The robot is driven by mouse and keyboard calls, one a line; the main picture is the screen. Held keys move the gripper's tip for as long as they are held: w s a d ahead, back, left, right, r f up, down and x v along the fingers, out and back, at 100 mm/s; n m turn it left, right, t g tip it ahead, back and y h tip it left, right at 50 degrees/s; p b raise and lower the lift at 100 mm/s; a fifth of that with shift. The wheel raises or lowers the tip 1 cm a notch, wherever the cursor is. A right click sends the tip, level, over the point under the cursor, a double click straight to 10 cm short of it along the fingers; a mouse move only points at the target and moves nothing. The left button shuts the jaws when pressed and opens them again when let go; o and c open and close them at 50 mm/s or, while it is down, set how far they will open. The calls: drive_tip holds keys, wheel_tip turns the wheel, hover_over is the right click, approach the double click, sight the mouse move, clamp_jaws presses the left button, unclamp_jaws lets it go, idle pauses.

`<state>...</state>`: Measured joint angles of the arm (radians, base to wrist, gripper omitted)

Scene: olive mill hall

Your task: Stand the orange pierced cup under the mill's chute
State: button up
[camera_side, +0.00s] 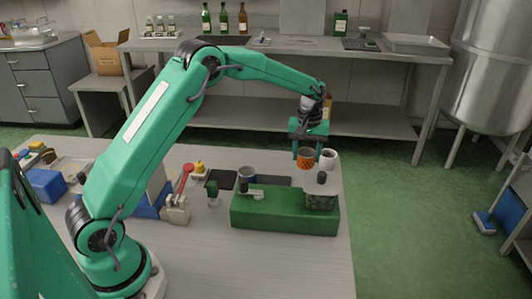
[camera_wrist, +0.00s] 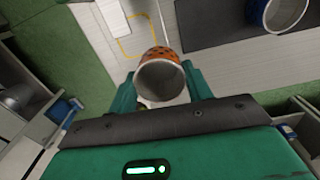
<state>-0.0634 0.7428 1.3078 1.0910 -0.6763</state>
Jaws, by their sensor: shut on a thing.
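The orange pierced cup (camera_side: 305,161) is between the fingers of my gripper (camera_side: 309,143), behind the green machine. In the wrist view my gripper (camera_wrist: 161,95) is shut on the orange cup (camera_wrist: 164,53), whose pale open mouth faces the camera. I cannot tell whether the cup's base touches the table. A long green body (camera_side: 284,212), which looks like the mill, stands at the front, with a mottled block and dark knob at its right end. I cannot clearly make out its chute.
A white cup (camera_side: 328,158) stands close to the right of the orange cup. A blue-grey cup (camera_side: 246,174) stands behind the green body; a blue cup with a white inside (camera_wrist: 282,12) shows in the wrist view. A red-handled tool (camera_side: 183,180) is left. Table front is clear.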

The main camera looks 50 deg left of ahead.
drive_tip(key=shift+w+d, duration=1.2)
drive_tip(key=shift+w, duration=0.15)
drive_tip(key=shift+f, duration=0.2)
drive_tip(key=shift+f, duration=2.9)
drive_tip(key=shift+s+d, duration=1.05)
drive_tip(key=shift+s+d+f, duration=0.1)
drive_tip(key=shift+f, duration=0.05)
drive_tip(key=o, duration=1.2)
